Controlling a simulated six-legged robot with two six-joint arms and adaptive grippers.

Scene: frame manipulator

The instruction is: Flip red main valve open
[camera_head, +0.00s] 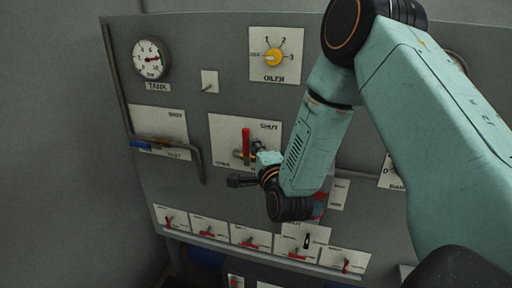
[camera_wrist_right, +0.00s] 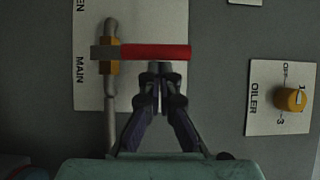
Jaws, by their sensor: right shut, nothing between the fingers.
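The red main valve handle (camera_head: 246,141) stands upright in the head view, on a brass body (camera_head: 238,154) in front of a white plate (camera_head: 222,128) that reads SHUT at its upper right. In the right wrist view the red handle (camera_wrist_right: 155,52) lies level, reaching right from the brass valve on a pipe, beside the word MAIN. My right gripper (camera_wrist_right: 161,68) is shut and empty, its fingertips just below the handle in that view; I cannot tell if they touch it. In the head view the right gripper (camera_head: 254,165) is at the handle's right side. My left gripper is not in view.
A yellow OILER knob (camera_head: 273,57) is above the valve, and a TANK gauge (camera_head: 149,58) is at upper left. A blue-handled valve (camera_head: 141,144) with a pipe is to the left. Several small red levers (camera_head: 250,242) line the panel's lower edge. My right arm covers the panel's right side.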

